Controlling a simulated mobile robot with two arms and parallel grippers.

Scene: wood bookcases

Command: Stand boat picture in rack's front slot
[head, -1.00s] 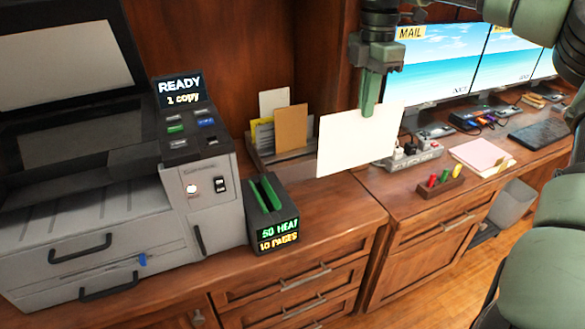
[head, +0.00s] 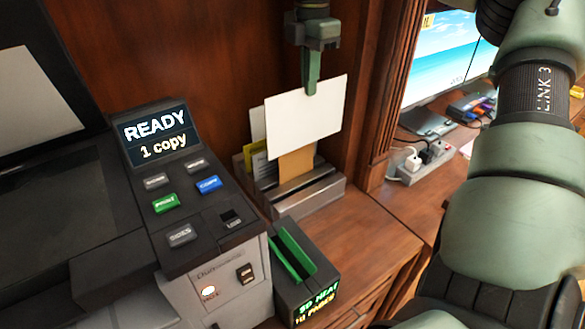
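My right gripper (head: 312,85) is shut on the top edge of a white sheet (head: 300,118), presumably the boat picture; only a blank white side faces me. The sheet hangs nearly upright, slightly tilted, above and in front of the rack (head: 322,190). The rack is grey and stepped, with slots running across it. The sheet's lower edge appears above the front slot; I cannot tell the exact gap. My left gripper is not in view.
A copier with a "READY 1 copy" screen (head: 157,136) fills the left. A black laminator-like box with a green slot (head: 292,254) stands just in front of the rack. A power strip (head: 420,162) and monitors (head: 437,60) are to the right. My arm covers the right side.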

